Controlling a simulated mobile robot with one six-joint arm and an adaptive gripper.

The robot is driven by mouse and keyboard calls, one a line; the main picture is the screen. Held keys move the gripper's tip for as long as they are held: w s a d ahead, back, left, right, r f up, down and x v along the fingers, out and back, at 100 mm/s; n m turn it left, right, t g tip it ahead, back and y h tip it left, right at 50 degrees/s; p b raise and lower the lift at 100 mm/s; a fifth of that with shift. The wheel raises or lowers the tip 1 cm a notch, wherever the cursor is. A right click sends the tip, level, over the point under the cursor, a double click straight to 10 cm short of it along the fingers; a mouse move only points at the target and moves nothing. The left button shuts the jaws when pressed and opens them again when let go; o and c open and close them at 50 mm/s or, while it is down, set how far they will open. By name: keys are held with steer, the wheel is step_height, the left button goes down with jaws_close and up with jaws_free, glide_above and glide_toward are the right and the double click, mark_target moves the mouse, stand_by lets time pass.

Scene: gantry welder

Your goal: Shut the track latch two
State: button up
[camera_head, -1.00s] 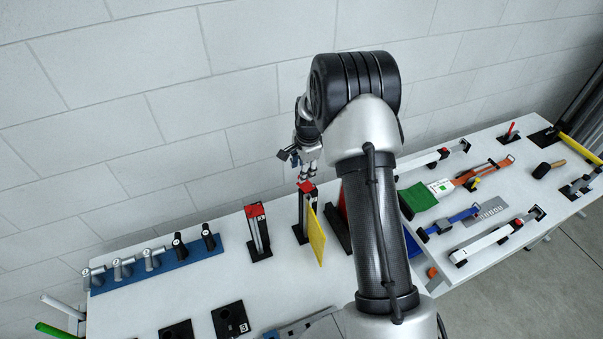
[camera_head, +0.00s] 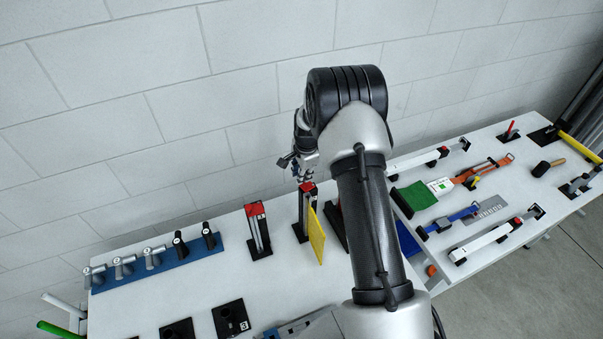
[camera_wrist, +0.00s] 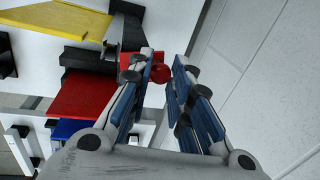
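I cannot tell for sure which fixture is track latch two. The upright dark post with a red top and a yellow plate (camera_head: 317,238) stands on the table, directly below my gripper (camera_head: 306,170) in the head view. In the wrist view my gripper (camera_wrist: 168,62) is open, with a clear gap between its blue-padded fingers. A round red knob (camera_wrist: 160,73) shows in that gap; I cannot tell whether a finger touches it. A yellow plate (camera_wrist: 60,20), a dark bar with a metal piece (camera_wrist: 112,38) and a red block (camera_wrist: 85,104) lie to its left.
A similar red-topped post (camera_head: 258,230) stands to the left, and a dark post partly hidden by my arm to the right. A blue rack (camera_head: 165,262) with several handles is further left. White rails (camera_head: 490,240) lie on the right. The wall is close behind.

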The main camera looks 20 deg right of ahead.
jaws_close()
steer(key=shift+n+b, duration=0.3)
steer(key=shift+b, duration=0.1)
steer(key=n+b, duration=0.2)
steer(key=s+b, duration=0.1)
steer(key=shift+a+f+n+y, duration=0.15)
steer(key=shift+a+n+y, duration=0.15)
steer(key=shift+n, duration=0.1)
steer(key=n+b, duration=0.1)
steer(key=s+n+b, duration=0.1)
steer(key=n, duration=0.1)
steer(key=shift+s+n+y+b, duration=0.1)
steer(key=shift+n+y+b, duration=0.2)
steer(key=shift+b, duration=0.1)
steer(key=n+b, duration=0.1)
steer(key=s+n+g+b, duration=0.1)
steer(key=n, duration=0.1)
steer(key=shift+s+n, duration=0.1)
steer(key=shift+n, duration=0.2)
steer(key=shift+s+d+r+n+g+y+b, duration=0.15)
steer(key=shift+s+n+b, duration=0.1)
steer(key=shift+n, duration=0.5)
steer(key=shift+s+d+n+g+y+b, duration=0.1)
steer(key=shift+s+n+b, duration=0.15)
steer(key=shift+n, duration=0.45)
steer(key=shift+s+d+r+n+g+y+b, duration=0.1)
steer(key=shift+s+n+g+y+b, duration=0.15)
steer(key=shift+n, duration=0.5)
